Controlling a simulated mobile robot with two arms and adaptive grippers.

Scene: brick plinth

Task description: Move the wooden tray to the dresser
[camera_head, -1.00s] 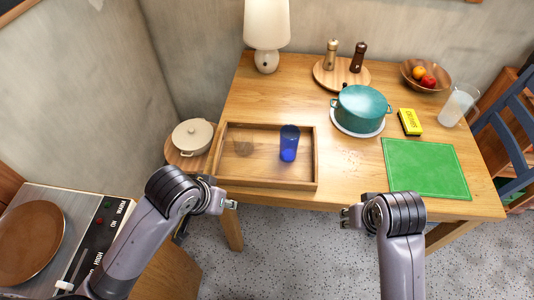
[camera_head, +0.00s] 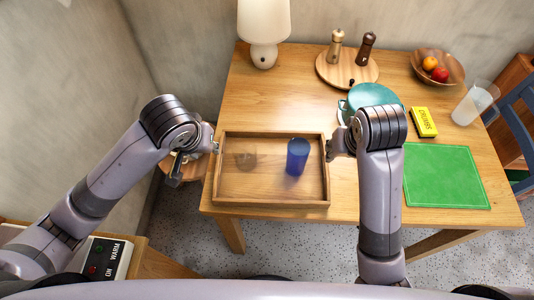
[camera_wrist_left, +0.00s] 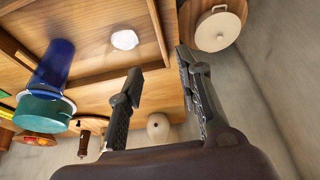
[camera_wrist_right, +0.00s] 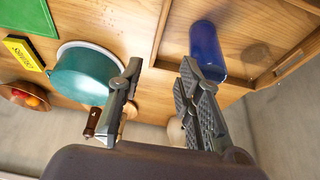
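The wooden tray (camera_head: 270,199) lies on the table near its front left edge. A blue glass (camera_head: 297,157) stands in it, with a small see-through round thing (camera_head: 246,160) to its left. My left gripper (camera_head: 214,147) is at the tray's left wall, and my right gripper (camera_head: 330,150) is at its right wall. In the left wrist view my left gripper (camera_wrist_left: 160,66) is open, with the tray wall (camera_wrist_left: 157,30) in line with its gap. In the right wrist view my right gripper (camera_wrist_right: 160,66) is also open around the line of the tray wall (camera_wrist_right: 159,30). Contact cannot be told.
The teal pot (camera_head: 373,96) is close behind my right gripper, partly hidden by my arm. A lamp (camera_head: 263,30), a round board with two mills (camera_head: 345,70), a fruit bowl (camera_head: 437,66), a yellow sponge (camera_head: 424,121) and a green mat (camera_head: 444,176) share the table (camera_head: 300,85).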

